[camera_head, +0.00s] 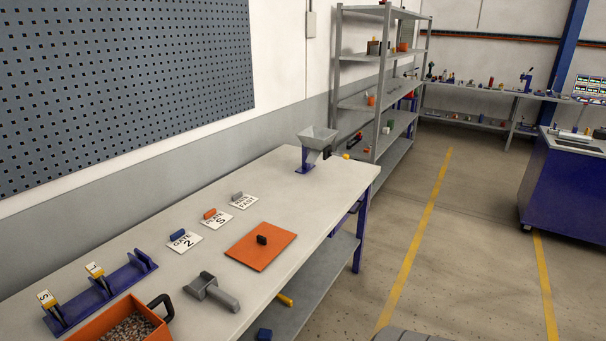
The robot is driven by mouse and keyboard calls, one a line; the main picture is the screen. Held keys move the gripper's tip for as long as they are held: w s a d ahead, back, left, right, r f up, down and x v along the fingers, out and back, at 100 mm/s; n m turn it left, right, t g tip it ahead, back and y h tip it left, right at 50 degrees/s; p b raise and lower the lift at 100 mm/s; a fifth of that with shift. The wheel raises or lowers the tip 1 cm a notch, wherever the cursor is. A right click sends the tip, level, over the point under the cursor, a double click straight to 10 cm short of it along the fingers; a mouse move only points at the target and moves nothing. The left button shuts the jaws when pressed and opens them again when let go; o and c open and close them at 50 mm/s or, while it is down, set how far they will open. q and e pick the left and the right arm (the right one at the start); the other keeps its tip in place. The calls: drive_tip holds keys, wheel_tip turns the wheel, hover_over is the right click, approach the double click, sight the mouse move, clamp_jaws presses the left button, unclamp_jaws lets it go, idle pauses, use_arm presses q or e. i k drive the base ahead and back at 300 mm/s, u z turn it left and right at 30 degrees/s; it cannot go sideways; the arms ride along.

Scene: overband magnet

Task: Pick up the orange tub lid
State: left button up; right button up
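The orange tub lid (250,252) lies flat on the workbench (306,212), near its front edge. It is a flat orange sheet with a dark knob (262,240) standing on it. An orange tub (105,326) filled with mixed grey and brown bits, with a dark handle, stands on the bench at the bottom left, cut by the frame edge. Nothing touches or covers the lid. Neither of my grippers shows in this view.
Gate cards (186,243) with small coloured blocks lie behind the lid. A grey T-shaped part (212,291) lies in front-left of it. A blue rack (102,292) stands at left, a grey hopper (317,137) at the far end. Bench right of the lid is clear.

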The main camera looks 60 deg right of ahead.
sight(259, 247)
drive_tip(key=z, duration=1.65)
